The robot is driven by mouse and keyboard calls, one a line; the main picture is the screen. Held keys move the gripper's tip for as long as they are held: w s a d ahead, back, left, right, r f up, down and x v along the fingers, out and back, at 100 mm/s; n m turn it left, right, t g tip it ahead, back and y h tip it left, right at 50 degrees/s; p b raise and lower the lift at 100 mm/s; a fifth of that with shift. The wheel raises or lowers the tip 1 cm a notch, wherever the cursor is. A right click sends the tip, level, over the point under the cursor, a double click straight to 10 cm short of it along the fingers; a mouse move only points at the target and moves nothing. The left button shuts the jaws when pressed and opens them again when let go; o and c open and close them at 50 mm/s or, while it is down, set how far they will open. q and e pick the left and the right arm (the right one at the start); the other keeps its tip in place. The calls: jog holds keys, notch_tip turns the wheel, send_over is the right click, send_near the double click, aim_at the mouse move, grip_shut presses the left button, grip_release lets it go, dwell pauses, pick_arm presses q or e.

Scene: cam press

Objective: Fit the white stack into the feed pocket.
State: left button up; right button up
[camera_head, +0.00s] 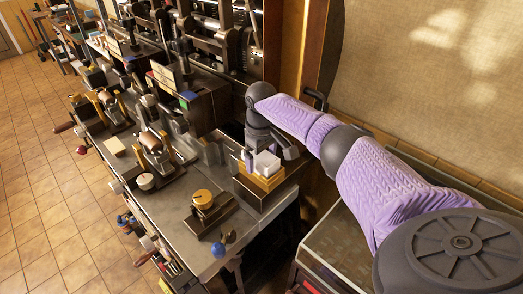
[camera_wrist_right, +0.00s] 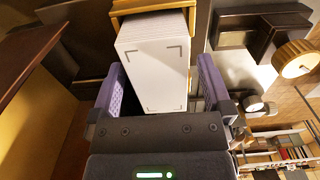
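The white stack (camera_head: 266,163) stands in a yellow-orange tray (camera_head: 262,183) on the right end of the bench. In the right wrist view the stack (camera_wrist_right: 158,62) shows its pale face with dark corner marks, its far end at the tray (camera_wrist_right: 140,5). My right gripper (camera_wrist_right: 160,62) has its two purple fingers spread on either side of the stack. A gap shows beside the right finger; contact at the left finger is unclear. In the head view my right gripper (camera_head: 268,143) is at the stack, partly hidden. My left gripper is out of view. I cannot identify the feed pocket.
A blue knob (camera_head: 219,248) is at the bench's front. Machines with levers crowd the bench further left. A dark post (camera_head: 318,60) and wall stand behind my arm.

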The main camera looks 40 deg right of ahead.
aim_at(261, 156)
notch_tip(261, 156, up, 12)
jog(key=p, duration=0.1)
dwell(0.6)
